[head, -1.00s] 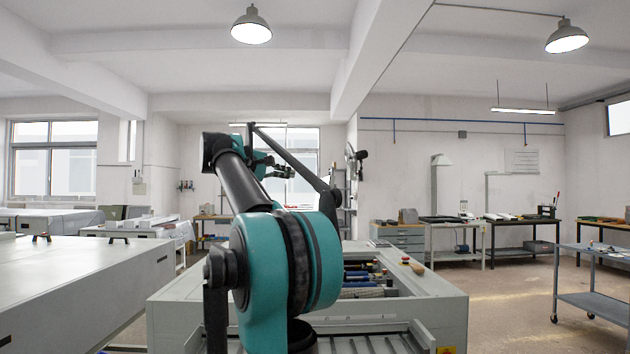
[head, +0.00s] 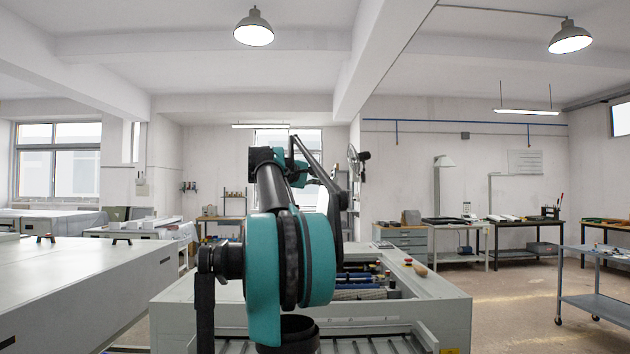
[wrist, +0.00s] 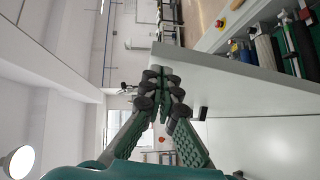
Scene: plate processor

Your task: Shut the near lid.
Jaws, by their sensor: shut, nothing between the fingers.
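The grey plate processor (head: 445,310) stands in front of me in the head view, its top partly open over blue and dark rollers (head: 352,294). In the wrist view the rollers (wrist: 290,50) show at the upper right. A pale grey flat panel (wrist: 240,88), which looks like a lid, spans the middle right there. I cannot tell its angle for sure, and my arm covers much of this area in the head view. My gripper (wrist: 165,76) is shut and empty, its fingertips overlapping the panel's left end in the picture. I cannot tell whether they touch.
A long grey cabinet (head: 80,285) with black handles stands close on the left. A blue-grey trolley (head: 595,303) stands at the right, with open floor between.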

